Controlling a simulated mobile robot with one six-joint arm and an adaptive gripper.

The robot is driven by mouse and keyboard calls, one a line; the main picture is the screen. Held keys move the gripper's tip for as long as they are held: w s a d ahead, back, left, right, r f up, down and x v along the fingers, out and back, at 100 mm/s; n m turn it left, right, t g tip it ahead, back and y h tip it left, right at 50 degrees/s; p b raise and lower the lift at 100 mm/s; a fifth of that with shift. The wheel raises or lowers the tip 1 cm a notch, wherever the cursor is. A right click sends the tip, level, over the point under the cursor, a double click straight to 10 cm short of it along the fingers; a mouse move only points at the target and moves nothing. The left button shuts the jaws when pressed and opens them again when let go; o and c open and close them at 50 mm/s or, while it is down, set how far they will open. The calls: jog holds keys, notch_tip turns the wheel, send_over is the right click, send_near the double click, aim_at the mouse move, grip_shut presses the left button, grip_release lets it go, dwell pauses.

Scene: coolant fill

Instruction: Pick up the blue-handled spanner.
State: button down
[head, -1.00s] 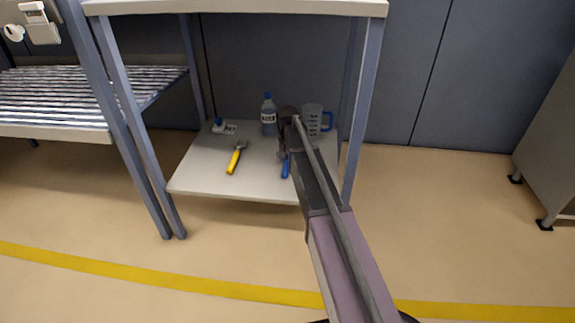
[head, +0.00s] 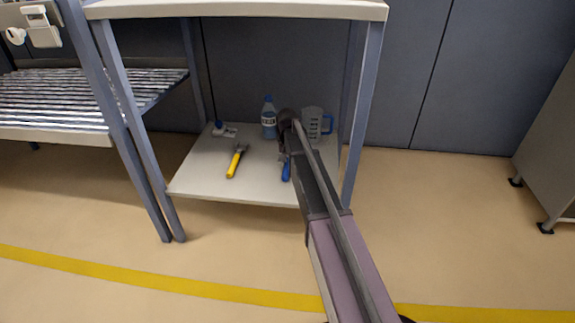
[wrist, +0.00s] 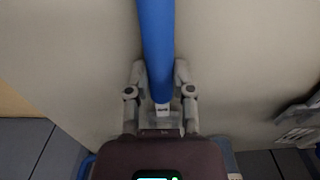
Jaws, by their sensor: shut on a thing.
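The blue-handled spanner (head: 286,171) is at the right part of the lower shelf in the head view, its upper part hidden by my arm and gripper. In the wrist view its blue handle (wrist: 156,45) runs from the top edge down between my fingers. My gripper (wrist: 157,78) is shut on the spanner, with one finger on each side of the handle. In the head view my gripper (head: 284,150) is mostly hidden behind my own arm. I cannot tell whether the spanner touches the shelf.
On the lower shelf (head: 215,180), a yellow-handled tool (head: 235,162) lies left of the spanner. A labelled bottle (head: 269,118) and a clear jug with a blue handle (head: 312,124) stand behind. A small white-and-blue item (head: 222,130) is back left. Shelf posts (head: 362,115) flank the opening.

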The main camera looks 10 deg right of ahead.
aim_at(288, 163)
jog(key=shift+r, duration=0.1)
notch_tip(288, 163, up, 4)
jog(key=p, duration=0.4)
jog(key=s, duration=0.5)
jog(key=s+d, duration=0.1)
jog(key=s, duration=0.4)
jog(key=s+d+p, duration=0.1)
jog(key=s, duration=0.5)
jog(key=shift+r, duration=0.4)
